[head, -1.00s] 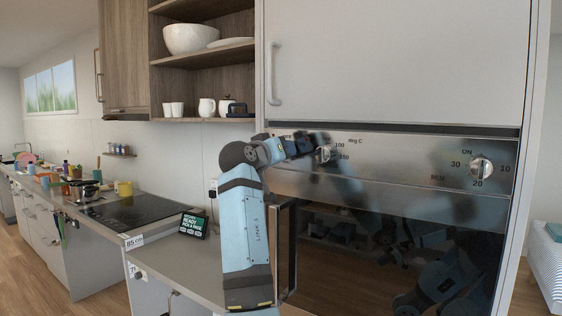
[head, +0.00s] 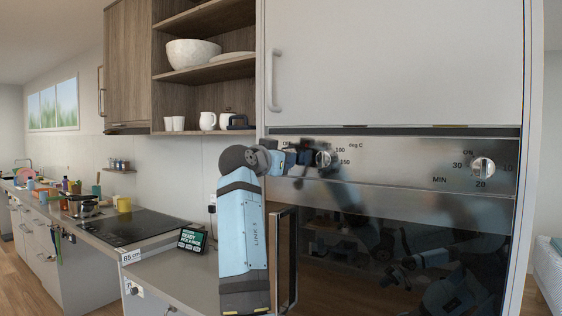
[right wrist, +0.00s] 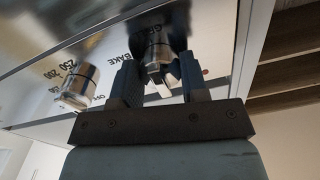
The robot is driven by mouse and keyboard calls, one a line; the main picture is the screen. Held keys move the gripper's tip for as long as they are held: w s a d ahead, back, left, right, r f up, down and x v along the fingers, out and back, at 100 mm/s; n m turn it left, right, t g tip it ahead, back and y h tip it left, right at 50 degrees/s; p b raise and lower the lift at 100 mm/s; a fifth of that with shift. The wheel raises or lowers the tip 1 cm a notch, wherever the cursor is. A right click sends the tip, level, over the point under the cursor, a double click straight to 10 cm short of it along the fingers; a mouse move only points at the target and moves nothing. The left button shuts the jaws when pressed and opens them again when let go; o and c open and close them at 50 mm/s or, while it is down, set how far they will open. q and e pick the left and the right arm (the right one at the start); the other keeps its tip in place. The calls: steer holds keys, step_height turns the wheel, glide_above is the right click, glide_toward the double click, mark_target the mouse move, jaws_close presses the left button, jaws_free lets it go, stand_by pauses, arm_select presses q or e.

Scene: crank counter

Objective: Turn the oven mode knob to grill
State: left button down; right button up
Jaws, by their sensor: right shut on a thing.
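The oven mode knob (right wrist: 158,48) is a silver knob on the oven's metal panel in the right wrist view. My right gripper (right wrist: 158,80) has a finger on each side of it and is shut on it. The word BAKE and part of another word, seemingly GRILL, are printed near the knob. Which mark the knob points to is unclear. In the head view my right gripper (head: 292,160) is at the panel's left end and hides the mode knob. My left gripper is not in view.
The temperature knob (head: 323,158) is close beside my right gripper; it also shows in the right wrist view (right wrist: 76,86). A timer knob (head: 482,168) is at the panel's right. The oven door handle (head: 284,262) stands out below, beside my forearm.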

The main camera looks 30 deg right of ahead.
steer(key=shift+r, duration=0.2)
steer(key=o, duration=0.9)
steer(key=shift+f, duration=0.15)
steer(key=b+v, duration=0.1)
steer(key=v, duration=1.2)
steer(key=shift+s+a, duration=0.1)
steer(key=shift+a, duration=0.3)
